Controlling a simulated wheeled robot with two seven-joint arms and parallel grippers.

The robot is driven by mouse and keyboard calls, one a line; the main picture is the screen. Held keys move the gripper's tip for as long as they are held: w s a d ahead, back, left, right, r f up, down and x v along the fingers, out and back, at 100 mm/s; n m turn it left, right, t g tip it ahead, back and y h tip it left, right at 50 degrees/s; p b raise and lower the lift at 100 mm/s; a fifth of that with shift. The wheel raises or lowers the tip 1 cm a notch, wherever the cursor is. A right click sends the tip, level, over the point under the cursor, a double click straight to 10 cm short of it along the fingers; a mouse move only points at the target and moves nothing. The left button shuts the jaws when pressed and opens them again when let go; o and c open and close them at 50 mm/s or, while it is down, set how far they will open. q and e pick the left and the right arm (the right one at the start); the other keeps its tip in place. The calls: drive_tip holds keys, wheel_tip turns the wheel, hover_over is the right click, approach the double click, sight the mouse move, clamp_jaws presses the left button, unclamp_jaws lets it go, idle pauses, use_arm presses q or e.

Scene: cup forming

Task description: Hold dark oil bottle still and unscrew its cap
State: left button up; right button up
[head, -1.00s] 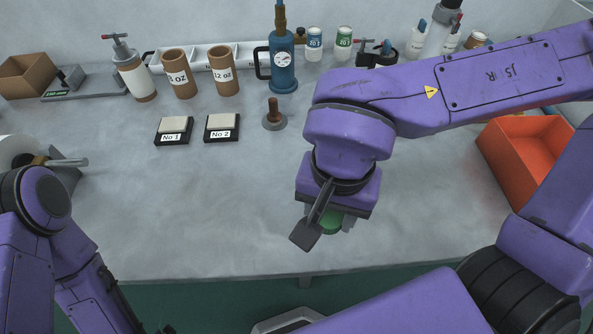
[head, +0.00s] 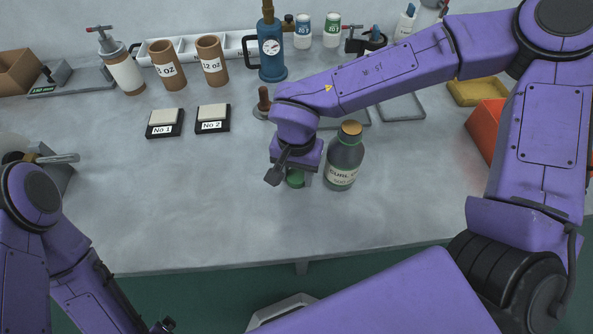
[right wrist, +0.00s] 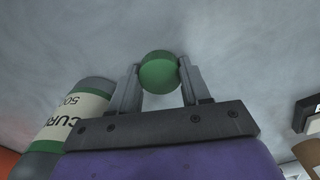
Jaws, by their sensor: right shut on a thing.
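The dark oil bottle (head: 344,162) stands upright on the table, its pale label partly readable. A tan round top (head: 351,128) shows at its neck. The bottle also shows at the left of the right wrist view (right wrist: 68,125). My right gripper (head: 294,178) is just left of the bottle, pointing down, and is shut on a round green cap (right wrist: 159,71). The cap also shows below the gripper in the head view (head: 296,180). It is apart from the bottle's neck. My left arm is at the lower left; its gripper is out of frame.
Two small blocks, No 1 (head: 165,123) and No 2 (head: 212,118), lie left of my right gripper. A blue gauged bottle (head: 272,55) and brown cups (head: 167,65) stand at the back. An orange bin (head: 484,125) is at the right. The front table is clear.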

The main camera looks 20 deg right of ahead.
sight(297, 176)
drive_tip(key=shift+s, duration=0.15)
drive_tip(key=o, duration=1.2)
drive_tip(key=shift+f, duration=0.1)
wheel_tip(297, 176, up, 12)
drive_tip(key=shift+r+p, duration=0.2)
drive_tip(key=shift+p, duration=0.3)
